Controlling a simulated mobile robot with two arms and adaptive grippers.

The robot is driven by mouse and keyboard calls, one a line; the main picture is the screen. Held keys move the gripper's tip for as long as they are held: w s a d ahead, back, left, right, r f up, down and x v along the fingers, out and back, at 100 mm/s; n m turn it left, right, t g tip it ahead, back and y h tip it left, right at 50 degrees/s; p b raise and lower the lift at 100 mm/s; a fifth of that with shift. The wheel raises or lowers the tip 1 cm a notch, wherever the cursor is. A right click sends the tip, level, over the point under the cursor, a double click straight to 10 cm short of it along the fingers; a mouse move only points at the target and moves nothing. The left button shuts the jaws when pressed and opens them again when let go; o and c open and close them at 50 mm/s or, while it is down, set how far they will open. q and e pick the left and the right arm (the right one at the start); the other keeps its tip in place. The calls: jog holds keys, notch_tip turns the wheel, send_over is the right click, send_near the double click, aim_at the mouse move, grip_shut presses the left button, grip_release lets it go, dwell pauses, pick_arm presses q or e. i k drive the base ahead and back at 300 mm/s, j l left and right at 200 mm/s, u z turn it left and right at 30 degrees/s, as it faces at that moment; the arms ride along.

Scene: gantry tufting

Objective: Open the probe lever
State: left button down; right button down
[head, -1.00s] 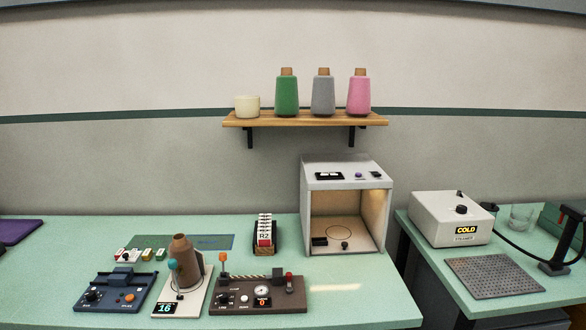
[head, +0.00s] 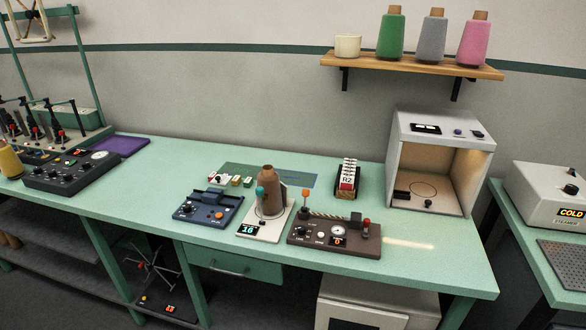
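No part is marked as the probe lever, and I cannot tell which one it is. Further left is a dark blue device (head: 208,206) with a black knob, an orange button and a raised block. Neither of my grippers is in view.
A rack of cards (head: 347,178) and an open-fronted grey booth (head: 438,162) stand at the back right. A black control box (head: 72,171) and purple mat (head: 121,147) lie left. The bench (head: 140,190) between mat and blue device is clear. A shelf (head: 410,66) holds cones.

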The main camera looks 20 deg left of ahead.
aim_at(263, 202)
jog(key=j+z, duration=0.1)
jog(key=z, duration=0.7)
jog(key=j+z, duration=0.15)
jog(key=z, duration=0.25)
jog(key=j+z, duration=0.1)
jog(key=z, duration=0.3)
jog(key=k+j+z, duration=0.5)
jog(key=j, duration=0.2)
jog(key=k+j+z, duration=0.95)
jog(key=k+l, duration=0.05)
jog(key=k, duration=0.05)
